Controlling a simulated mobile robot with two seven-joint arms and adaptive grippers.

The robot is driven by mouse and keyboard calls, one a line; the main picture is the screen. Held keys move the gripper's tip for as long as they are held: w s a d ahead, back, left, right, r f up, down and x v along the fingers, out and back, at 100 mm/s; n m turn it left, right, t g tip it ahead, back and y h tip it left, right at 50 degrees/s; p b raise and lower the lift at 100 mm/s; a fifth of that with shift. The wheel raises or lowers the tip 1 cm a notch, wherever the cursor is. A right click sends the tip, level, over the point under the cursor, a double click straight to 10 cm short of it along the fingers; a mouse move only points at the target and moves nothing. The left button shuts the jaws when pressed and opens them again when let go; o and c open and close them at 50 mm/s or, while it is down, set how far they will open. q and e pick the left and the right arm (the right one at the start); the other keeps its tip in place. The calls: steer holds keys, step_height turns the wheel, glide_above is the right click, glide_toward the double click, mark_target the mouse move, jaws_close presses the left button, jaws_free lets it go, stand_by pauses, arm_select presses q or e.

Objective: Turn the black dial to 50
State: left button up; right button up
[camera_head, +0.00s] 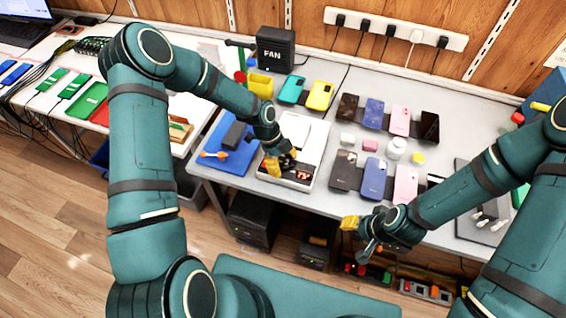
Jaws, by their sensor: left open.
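A white device (311,152) with a dark front panel and a small red display (304,175) stands on the grey table. My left gripper (281,164), with yellow fingertips, is open and low over the front left of this device. The black dial cannot be made out; the gripper covers that part of the panel. I cannot tell whether the fingers touch anything. My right gripper (352,228) hangs at the front edge of the table, away from the device; its finger opening is not clear.
A blue mat (222,164) with a dark object lies left of the device. Several phones (374,178) lie in rows to the right. A black FAN box (275,50) and a yellow bin (260,84) stand behind. A white power strip (395,29) is on the wall.

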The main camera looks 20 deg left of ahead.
arm_select(q)
jaws_close()
